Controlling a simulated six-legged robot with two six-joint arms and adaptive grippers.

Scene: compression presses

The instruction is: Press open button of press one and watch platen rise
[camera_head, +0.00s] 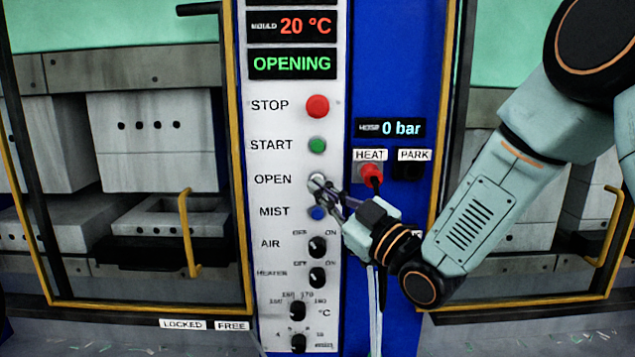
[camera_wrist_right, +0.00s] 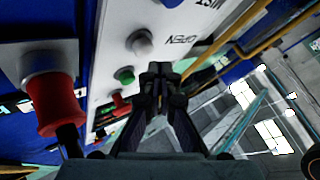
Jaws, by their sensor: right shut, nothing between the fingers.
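My right gripper (camera_head: 322,187) is shut and empty, with its fingertips at the pale OPEN button (camera_head: 316,178) on the white control panel (camera_head: 267,225). In the right wrist view the closed fingertips (camera_wrist_right: 160,72) are close to the OPEN button (camera_wrist_right: 139,42); whether they touch it I cannot tell. The panel display (camera_head: 292,64) reads OPENING in green. To the left, the press's upper block (camera_head: 150,165) hangs above the lower mould (camera_head: 172,216) with a gap between them. My left gripper is not in view.
The red STOP (camera_head: 317,106) and green START (camera_head: 317,145) buttons are above OPEN; the blue MIST button (camera_head: 317,213) is just below. A red HEAT plug (camera_head: 371,173) is right of the panel. A yellow-framed guard with a handle (camera_head: 187,232) fronts the left press.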

